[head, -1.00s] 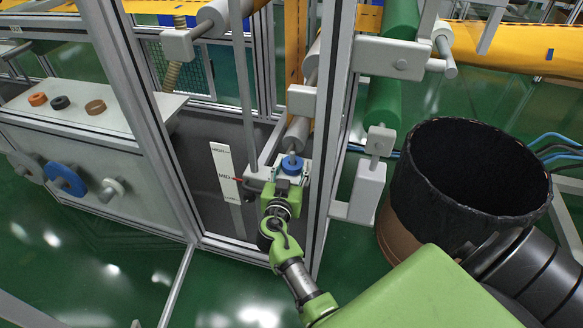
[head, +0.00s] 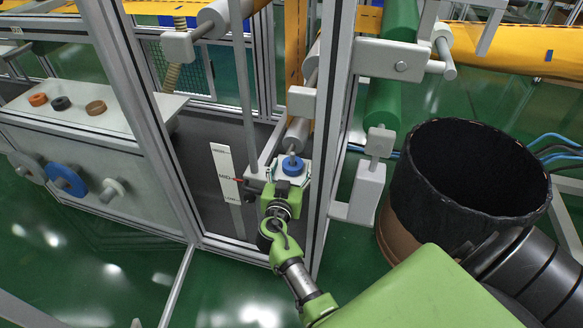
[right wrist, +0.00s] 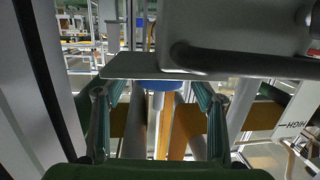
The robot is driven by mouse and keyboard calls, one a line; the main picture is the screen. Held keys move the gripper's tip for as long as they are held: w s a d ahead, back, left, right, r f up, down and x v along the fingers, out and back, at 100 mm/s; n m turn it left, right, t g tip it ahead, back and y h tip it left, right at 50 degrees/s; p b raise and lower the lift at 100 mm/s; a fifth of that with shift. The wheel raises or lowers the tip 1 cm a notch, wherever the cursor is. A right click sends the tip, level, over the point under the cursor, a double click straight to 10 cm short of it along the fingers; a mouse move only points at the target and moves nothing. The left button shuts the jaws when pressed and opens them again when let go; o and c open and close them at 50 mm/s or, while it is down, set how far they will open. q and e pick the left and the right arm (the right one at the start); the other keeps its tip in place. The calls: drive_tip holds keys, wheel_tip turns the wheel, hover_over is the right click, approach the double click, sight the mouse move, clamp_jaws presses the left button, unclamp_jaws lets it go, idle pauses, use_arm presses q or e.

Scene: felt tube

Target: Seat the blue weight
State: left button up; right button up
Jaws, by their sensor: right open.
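A blue weight (head: 291,166), a thick disc, sits on a small white plate at the foot of the roller frame, with a thin rod at its middle. My right gripper (head: 288,178) is open, with its fingers at either side of this disc. In the right wrist view the blue weight (right wrist: 160,86) lies between the two spread fingers of the right gripper (right wrist: 160,98), with gaps on both sides. A pale plate hides part of the disc there. A second blue disc (head: 66,180) hangs on the grey panel at left. My left gripper is not in view.
A white scale strip (head: 226,172) with a red pointer stands left of the weight. Metal posts (head: 328,130) rise close on the right. Orange, black and brown discs (head: 95,107) lie on a left shelf. A black-lined bin (head: 465,170) stands at right.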

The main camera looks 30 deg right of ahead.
sight(292, 155)
drive_tip(key=shift+r+p, duration=2.35)
drive_tip(key=shift+p, duration=0.65)
wheel_tip(292, 155, up, 7)
drive_tip(key=p, duration=0.3)
